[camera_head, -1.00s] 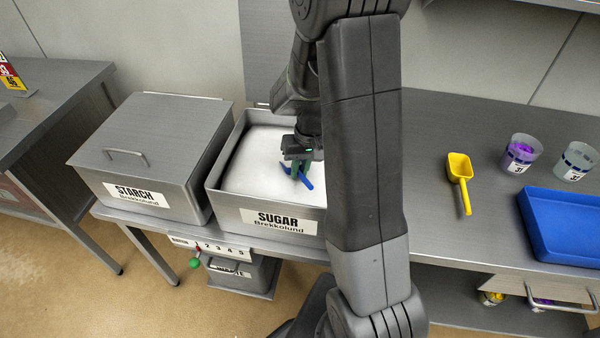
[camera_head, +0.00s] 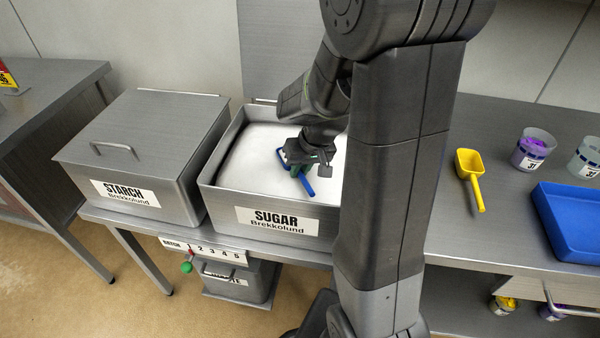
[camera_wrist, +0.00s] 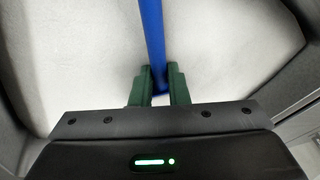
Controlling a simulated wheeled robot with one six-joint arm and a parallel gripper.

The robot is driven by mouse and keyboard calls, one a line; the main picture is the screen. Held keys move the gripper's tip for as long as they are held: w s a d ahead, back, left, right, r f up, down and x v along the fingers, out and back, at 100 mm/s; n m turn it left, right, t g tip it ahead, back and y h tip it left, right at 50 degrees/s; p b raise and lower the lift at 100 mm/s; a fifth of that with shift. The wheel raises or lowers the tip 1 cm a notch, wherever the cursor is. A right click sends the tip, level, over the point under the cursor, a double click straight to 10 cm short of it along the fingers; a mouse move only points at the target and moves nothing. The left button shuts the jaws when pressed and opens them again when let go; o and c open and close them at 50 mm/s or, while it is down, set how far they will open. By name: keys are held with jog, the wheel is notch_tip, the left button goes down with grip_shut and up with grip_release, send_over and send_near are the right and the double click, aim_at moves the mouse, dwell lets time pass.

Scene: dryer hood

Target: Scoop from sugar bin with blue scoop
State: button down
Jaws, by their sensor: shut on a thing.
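The sugar bin (camera_head: 270,221) is an open grey metal box labelled SUGAR, filled with white sugar (camera_head: 258,168). My gripper (camera_head: 298,169) is over the bin, low near the sugar. It is shut on the blue scoop (camera_head: 308,187), whose handle slants between the green fingers. In the wrist view the blue handle (camera_wrist: 152,35) runs up from between my fingertips (camera_wrist: 158,80) against the white sugar. The scoop's bowl is mostly hidden, so I cannot tell if it holds sugar. My arm hides the bin's right side.
A closed starch bin (camera_head: 140,150) stands left of the sugar bin. On the counter at right are a yellow scoop (camera_head: 470,175), a purple-filled cup (camera_head: 532,150), another cup (camera_head: 586,158) and a blue tray (camera_head: 570,225). A batch counter strip (camera_head: 203,249) hangs on the front edge.

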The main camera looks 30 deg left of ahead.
jog(key=shift+s+d+r+t+y+b, duration=0.35)
jog(key=shift+r+b, duration=0.1)
jog(key=shift+b, duration=0.1)
notch_tip(320, 180, up, 13)
jog(key=p, duration=0.8)
jog(key=shift+s+d+f+p, duration=0.15)
jog(key=shift+s+d+p, duration=0.15)
jog(key=shift+d+p, duration=0.1)
jog(key=shift+s, duration=0.1)
dwell(0.4)
